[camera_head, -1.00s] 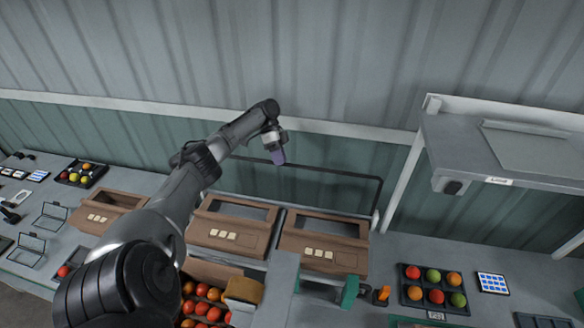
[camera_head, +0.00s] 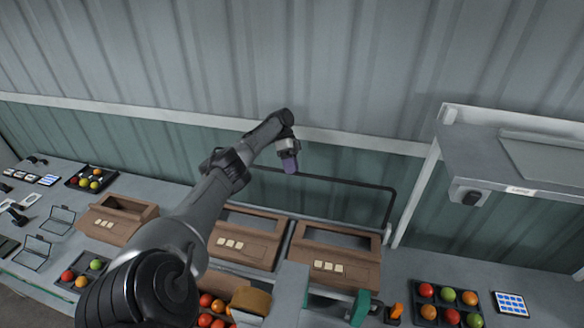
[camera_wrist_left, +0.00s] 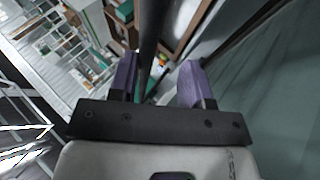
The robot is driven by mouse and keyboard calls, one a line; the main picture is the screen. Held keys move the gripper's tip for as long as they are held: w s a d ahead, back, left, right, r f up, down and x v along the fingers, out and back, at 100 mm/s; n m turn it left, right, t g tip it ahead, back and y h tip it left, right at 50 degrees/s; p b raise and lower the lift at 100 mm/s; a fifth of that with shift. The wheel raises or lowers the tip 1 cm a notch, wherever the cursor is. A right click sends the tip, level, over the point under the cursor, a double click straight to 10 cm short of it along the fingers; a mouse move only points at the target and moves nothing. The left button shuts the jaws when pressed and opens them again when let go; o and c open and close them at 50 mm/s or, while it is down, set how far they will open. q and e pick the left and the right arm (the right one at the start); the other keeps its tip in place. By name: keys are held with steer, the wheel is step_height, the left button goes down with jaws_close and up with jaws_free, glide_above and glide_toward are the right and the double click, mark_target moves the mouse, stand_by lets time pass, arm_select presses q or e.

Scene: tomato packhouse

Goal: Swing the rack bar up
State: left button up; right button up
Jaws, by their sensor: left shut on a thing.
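The rack bar (camera_head: 342,181) is a thin dark bar along the wall behind the brown bins, and its right end bends down beside the right-hand bin. My left gripper (camera_head: 290,168), with purple fingers, is at the bar's long upper run, left of that bend. My right gripper is not in view.
Brown bins (camera_head: 335,275) stand in front of the bar. A grey shelf unit (camera_head: 500,165) with a white post is to the right. A tray of tomatoes (camera_head: 447,303) lies on the bench at right. Bare wall lies above the bar.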

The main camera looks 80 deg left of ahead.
arm_select(q)
steer(key=o, duration=0.7)
steer(key=shift+a+f, duration=0.1)
steer(key=shift+f, duration=0.5)
steer(key=shift+r, duration=0.1)
steer(key=shift+w+d+r, duration=1.1)
steer(key=shift+d+r, duration=0.5)
steer(key=shift+r, duration=0.35)
steer(key=shift+w+d+r, duration=1.1)
steer(key=shift+d+r, duration=0.55)
steer(key=shift+r, duration=0.25)
steer(key=shift+w+d+r, duration=1.1)
steer(key=shift+d+r, duration=0.5)
steer(key=shift+r, duration=0.35)
